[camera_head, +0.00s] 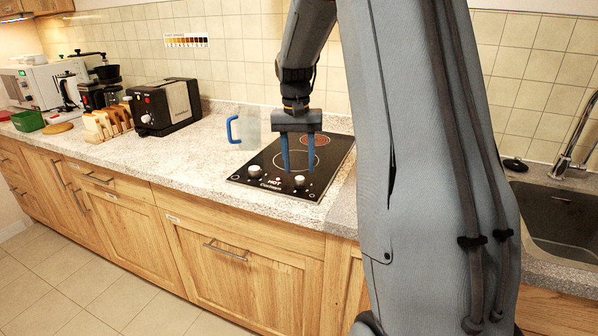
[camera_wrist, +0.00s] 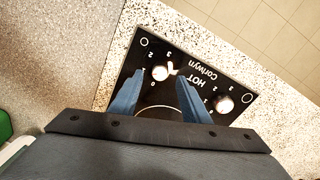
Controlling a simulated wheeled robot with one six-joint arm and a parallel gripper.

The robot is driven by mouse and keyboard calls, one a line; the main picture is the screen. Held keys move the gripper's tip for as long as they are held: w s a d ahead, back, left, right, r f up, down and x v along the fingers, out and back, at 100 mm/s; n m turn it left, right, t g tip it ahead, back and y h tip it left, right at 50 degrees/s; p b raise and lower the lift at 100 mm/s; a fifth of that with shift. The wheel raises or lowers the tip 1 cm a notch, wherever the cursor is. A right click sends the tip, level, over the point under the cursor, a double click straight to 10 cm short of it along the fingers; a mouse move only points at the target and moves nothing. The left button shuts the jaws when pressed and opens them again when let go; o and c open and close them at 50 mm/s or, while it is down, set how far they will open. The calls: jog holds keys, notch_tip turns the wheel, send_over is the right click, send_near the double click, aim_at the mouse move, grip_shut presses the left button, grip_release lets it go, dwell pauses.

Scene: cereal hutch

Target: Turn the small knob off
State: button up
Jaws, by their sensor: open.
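The black cooktop (camera_head: 262,168) is set into the counter, with two pale knobs along its front edge. The right knob (camera_head: 299,180), which looks slightly smaller, also shows in the wrist view (camera_wrist: 160,73). The left knob (camera_head: 254,170) shows in the wrist view (camera_wrist: 224,105) as larger. The rear right burner (camera_head: 316,140) glows red. My gripper (camera_head: 298,172) is open and points down over the cooktop. In the wrist view its blue fingers (camera_wrist: 160,80) appear on either side of the smaller knob; I cannot tell whether they touch it.
A clear pitcher with a blue handle (camera_head: 233,129) stands just behind and left of the cooktop. A toaster (camera_head: 167,106), a toast rack (camera_head: 107,122) and a green container (camera_head: 28,120) are farther left. A sink (camera_head: 565,215) is at right.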

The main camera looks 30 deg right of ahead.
aim_at(300, 178)
jog(key=shift+s+f, duration=0.1)
jog(key=shift+f, duration=1.6)
jog(key=c, duration=1.1)
jog(key=shift+o, duration=0.2)
jog(key=shift+p, duration=0.4)
jog(key=n+p, duration=0.3)
jog(key=n, duration=0.2)
jog(key=shift+s+r+n, duration=0.1)
jog(key=shift+n, duration=0.2)
jog(key=n+p, duration=0.2)
jog(key=n, duration=0.4)
jog(key=shift+p, duration=0.3)
jog(key=shift+n, duration=0.3)
